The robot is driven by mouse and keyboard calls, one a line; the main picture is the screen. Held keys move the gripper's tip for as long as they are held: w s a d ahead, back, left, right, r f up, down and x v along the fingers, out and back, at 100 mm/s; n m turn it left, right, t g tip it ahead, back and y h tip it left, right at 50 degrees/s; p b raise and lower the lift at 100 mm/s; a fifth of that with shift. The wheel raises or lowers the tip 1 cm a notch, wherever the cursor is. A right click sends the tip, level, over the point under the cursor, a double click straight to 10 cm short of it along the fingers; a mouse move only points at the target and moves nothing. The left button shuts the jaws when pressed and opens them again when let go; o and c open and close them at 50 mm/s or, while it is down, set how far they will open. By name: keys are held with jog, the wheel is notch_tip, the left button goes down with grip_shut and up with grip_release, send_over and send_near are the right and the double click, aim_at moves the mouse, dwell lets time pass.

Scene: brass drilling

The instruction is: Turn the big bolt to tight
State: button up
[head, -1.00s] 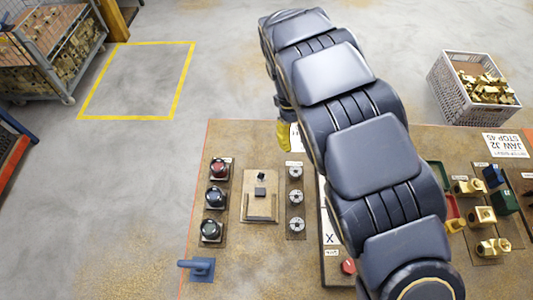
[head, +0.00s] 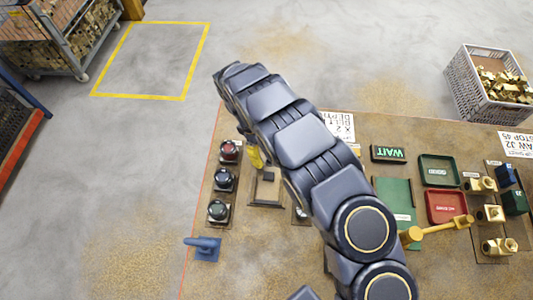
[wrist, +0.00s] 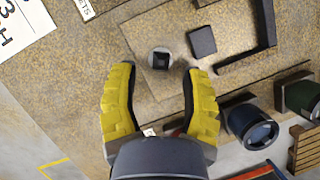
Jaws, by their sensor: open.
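A small tan fixture board (wrist: 158,88) carries a dark square-headed piece in a round grey collar (wrist: 160,60); it looks like a bolt head, but I cannot tell whether it is the big bolt. A loose-looking black block (wrist: 202,42) sits beside it. In the wrist view, my gripper (wrist: 160,72) has two yellow fingers spread wide, empty, with the square head between and just beyond their tips. In the head view, my gripper (head: 255,157) is over the far end of the board (head: 266,198), and it hides the square head there.
Three dark round knobs stand left of the board, including a red-topped one (head: 229,150). A dark L-shaped rail (wrist: 252,52) lies beyond the black block. Green (head: 438,169) and red (head: 446,207) trays and brass parts (head: 490,213) are on the right.

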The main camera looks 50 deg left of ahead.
jog(key=shift+d+f, duration=0.2)
jog(key=shift+f, duration=0.3)
grip_shut()
jog(key=shift+w+m, duration=0.15)
jog(key=shift+m, duration=0.35)
jog(key=shift+w+d+m+g, duration=0.15)
jog(key=shift+m+g, duration=0.95)
jog(key=shift+m, duration=1.5)
